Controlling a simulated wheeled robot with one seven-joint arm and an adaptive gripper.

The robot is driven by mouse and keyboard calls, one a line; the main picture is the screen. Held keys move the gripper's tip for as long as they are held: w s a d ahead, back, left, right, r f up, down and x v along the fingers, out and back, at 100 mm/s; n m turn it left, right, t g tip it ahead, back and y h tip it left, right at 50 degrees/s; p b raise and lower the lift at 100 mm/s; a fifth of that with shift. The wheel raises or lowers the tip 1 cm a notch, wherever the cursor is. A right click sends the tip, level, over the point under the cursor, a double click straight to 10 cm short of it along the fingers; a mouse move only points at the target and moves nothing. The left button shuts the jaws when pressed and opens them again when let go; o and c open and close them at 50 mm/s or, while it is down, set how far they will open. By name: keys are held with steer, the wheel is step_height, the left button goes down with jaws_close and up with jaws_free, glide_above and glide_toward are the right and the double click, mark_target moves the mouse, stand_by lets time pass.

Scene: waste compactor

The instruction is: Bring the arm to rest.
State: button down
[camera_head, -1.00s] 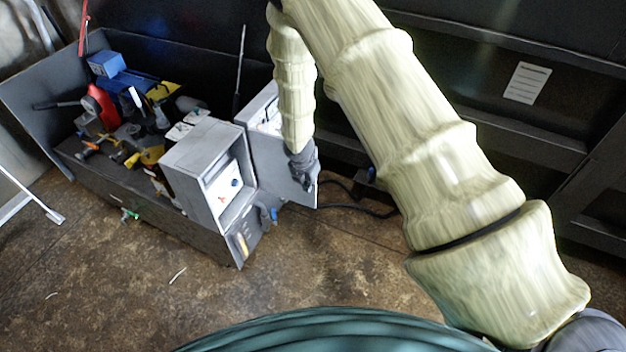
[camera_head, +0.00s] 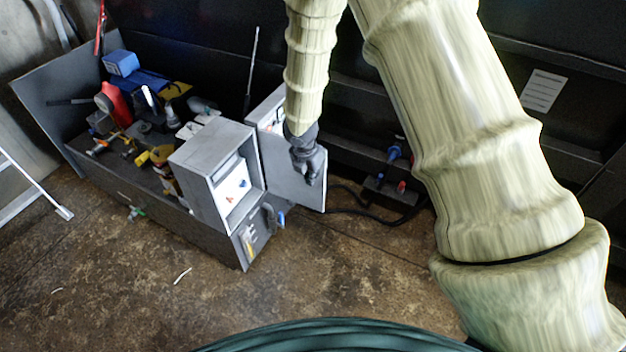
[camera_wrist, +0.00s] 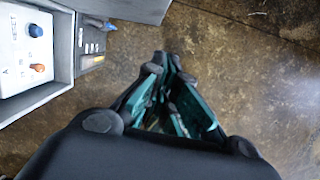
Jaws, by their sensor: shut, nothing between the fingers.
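My arm, in a pale ribbed sleeve, comes from the lower right of the head view and bends over the top, with its end hanging down. My gripper (camera_head: 312,172) is dark and points down in front of the open grey door of the control box (camera_head: 212,160). Whether it touches the door cannot be told in the head view. In the wrist view my gripper (camera_wrist: 170,62) is shut and empty, its fingertips close together over the brown floor. The control box (camera_wrist: 62,68) shows at the upper left there, with a blue and an orange knob.
A dark bench (camera_head: 110,185) with several tools and a red item stands left of the control box. A black cable (camera_head: 350,208) and fittings lie behind the door. A dark wall with a paper label (camera_head: 541,91) is behind. The brown floor (camera_head: 300,280) in front is mostly clear.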

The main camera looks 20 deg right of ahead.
steer(key=shift+a+r, duration=0.1)
steer(key=shift+r, duration=0.15)
steer(key=s+a+f+m+g+y, duration=0.1)
steer(key=s+f+m, duration=0.5)
steer(key=s, duration=0.4)
steer(key=s+a+f+m+y, duration=0.1)
steer(key=s+f+m+y, duration=0.1)
steer(key=s+f+m, duration=0.55)
steer(key=s+a+f+m+g+y, duration=0.1)
steer(key=s+f+m, duration=0.3)
steer(key=s, duration=0.8)
steer(key=s+d+m+h, duration=0.1)
steer(key=s+d+m, duration=0.3)
steer(key=s+m, duration=0.5)
steer(key=shift+s+f+h, duration=0.15)
steer(key=shift+s+h, duration=0.25)
steer(key=shift+s, duration=0.4)
